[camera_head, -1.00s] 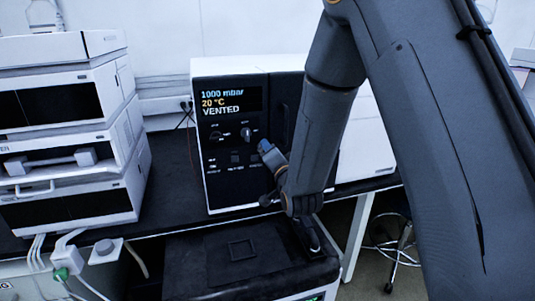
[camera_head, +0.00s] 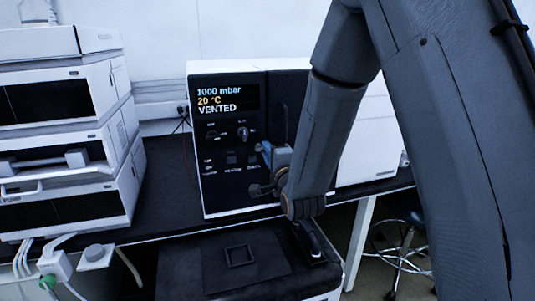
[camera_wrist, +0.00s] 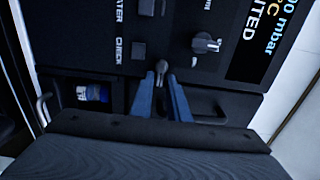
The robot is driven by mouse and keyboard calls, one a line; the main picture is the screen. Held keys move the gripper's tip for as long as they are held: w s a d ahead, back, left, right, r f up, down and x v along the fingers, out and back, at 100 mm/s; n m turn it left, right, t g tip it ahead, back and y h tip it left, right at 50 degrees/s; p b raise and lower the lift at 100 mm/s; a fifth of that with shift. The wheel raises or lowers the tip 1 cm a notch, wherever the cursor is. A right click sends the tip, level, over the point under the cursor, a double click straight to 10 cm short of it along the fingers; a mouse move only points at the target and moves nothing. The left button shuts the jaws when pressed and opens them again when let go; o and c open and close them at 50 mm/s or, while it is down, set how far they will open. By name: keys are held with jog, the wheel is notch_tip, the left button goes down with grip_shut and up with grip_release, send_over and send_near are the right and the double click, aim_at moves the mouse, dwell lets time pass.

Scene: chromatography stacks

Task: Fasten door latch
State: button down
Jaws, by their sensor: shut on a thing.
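The instrument (camera_head: 225,160) stands on the black bench, with a dark front whose display reads 1000 mbar, 20 °C, VENTED. My gripper (camera_head: 267,150) is at the right part of this front, and my forearm hides what lies behind it. In the wrist view, the blue fingers of my gripper (camera_wrist: 162,72) are closed in on a small dark latch lever (camera_wrist: 161,66), whose rounded tip shows between the fingertips. The lever sits on the dark front panel, below a knob (camera_wrist: 206,43) and beside a square button. The door's edge cannot be made out clearly.
A stack of white modules (camera_head: 65,120) stands on the bench at left. A dark-topped unit (camera_head: 190,265) is in front, below my forearm. In the wrist view, a blue-and-white item (camera_wrist: 92,92) sits in a recess left of my fingers. A stool (camera_head: 402,240) is at right.

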jog(key=shift+f, duration=0.1)
dwell(0.3)
jog(key=c, duration=1.8)
grip_release()
jog(key=shift+c, duration=0.2)
jog(key=shift+s, duration=0.15)
jog(key=b+v, duration=0.1)
jog(key=v, duration=0.6)
jog(key=shift+s, duration=0.3)
jog(key=shift+d, duration=0.15)
